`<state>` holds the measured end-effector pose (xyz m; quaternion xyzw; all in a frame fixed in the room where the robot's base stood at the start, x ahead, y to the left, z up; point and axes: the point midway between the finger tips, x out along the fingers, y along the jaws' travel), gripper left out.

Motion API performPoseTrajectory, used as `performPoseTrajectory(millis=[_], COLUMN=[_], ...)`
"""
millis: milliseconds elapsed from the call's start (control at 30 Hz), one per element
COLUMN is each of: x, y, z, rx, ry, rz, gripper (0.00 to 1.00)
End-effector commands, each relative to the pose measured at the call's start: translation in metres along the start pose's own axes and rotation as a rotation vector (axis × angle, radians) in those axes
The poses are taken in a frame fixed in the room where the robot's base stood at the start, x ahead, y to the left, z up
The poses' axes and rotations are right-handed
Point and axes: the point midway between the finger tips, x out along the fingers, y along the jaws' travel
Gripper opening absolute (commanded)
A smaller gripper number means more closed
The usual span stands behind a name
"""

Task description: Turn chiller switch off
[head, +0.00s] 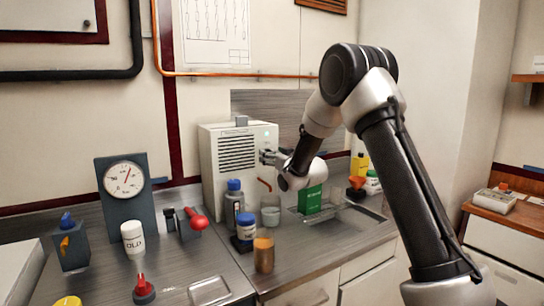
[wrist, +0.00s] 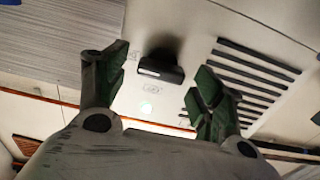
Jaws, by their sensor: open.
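The chiller appears to be the white box (head: 222,185) with dark vent slots against the back wall; its front face also fills much of the wrist view (wrist: 185,110). A dark protruding switch (wrist: 162,70) sits on that face, with small labels beside it too faint to read and a pale green light (wrist: 146,108) nearby. My gripper (wrist: 157,72) is open, its fingers on either side of the switch, with gaps visible.
A green box (head: 310,200) is beneath my wrist. A gauge stand (head: 125,220) and a red-knobbed lever (head: 197,222) are to the left.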

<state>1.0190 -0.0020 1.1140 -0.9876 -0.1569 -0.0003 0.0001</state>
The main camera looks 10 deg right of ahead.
Motion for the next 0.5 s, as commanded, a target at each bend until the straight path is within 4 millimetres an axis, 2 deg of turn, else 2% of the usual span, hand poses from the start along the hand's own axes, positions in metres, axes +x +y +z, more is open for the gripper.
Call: performPoseTrajectory(millis=[133, 367, 500], x=[0.0083, 0.0087, 0.0086], y=[-0.0001, 0.0001, 0.0002], z=[-0.0002, 0.0000, 0.0000], rx=[0.000, 0.000, 0.000], ry=[0.000, -0.001, -0.001], rz=[0.000, 0.001, 0.001], gripper=[0.68, 0.68, 0.42])
